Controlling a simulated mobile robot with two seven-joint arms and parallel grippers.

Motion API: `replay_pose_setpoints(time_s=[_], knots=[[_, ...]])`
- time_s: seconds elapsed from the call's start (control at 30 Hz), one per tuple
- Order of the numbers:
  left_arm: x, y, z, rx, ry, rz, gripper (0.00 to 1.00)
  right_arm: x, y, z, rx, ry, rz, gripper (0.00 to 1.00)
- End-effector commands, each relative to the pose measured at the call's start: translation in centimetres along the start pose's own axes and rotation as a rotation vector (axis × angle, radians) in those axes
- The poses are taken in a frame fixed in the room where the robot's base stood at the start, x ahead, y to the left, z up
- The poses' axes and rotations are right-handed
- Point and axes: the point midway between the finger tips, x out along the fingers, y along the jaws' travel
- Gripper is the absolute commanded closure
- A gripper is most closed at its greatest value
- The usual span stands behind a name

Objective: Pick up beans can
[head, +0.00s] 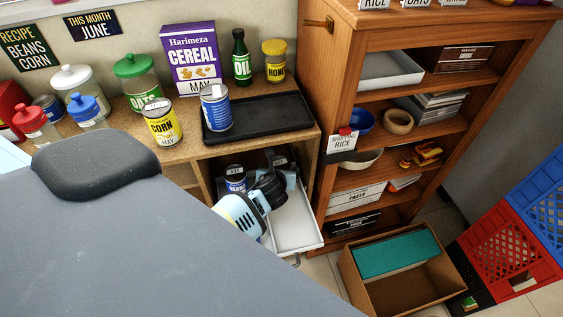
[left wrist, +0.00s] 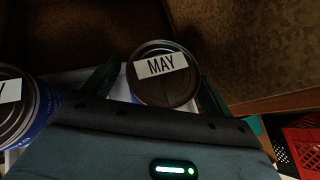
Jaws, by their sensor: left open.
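A blue can labelled BEANS (head: 235,180) stands in the pulled-out white drawer under the counter in the head view. My left gripper (head: 276,185) is over the drawer, just to the right of that can. In the left wrist view, its open fingers (left wrist: 158,90) lie on either side of a dark-lidded can marked MAY (left wrist: 168,88). No grip on it shows. A second can (left wrist: 14,108), with a blue side, stands left of the fingers. I cannot tell which wrist-view can is the beans can. My right gripper is out of view.
On the counter stand a black tray (head: 262,119), a blue-and-white can (head: 215,107), a corn can (head: 162,122), a cereal box (head: 191,58) and jars. A wooden shelf (head: 345,90) rises right of the drawer. An open cardboard box (head: 372,295) sits on the floor.

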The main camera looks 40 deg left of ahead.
Motion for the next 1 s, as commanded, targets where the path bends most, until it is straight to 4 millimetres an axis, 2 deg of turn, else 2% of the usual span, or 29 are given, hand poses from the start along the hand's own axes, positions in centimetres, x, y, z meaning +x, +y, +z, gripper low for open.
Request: replay_pose_setpoints(time_s=[0.3,0.77,1.0], knots=[[0.53,-0.06,0.09,-0.001,-0.001,-0.001,0.13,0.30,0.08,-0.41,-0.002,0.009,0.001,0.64],[0.51,-0.03,0.06,0.000,0.000,-0.001,0.74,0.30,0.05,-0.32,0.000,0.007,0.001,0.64],[0.49,-0.06,0.24,-0.001,-0.003,-0.002,0.75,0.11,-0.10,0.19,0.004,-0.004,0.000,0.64]])
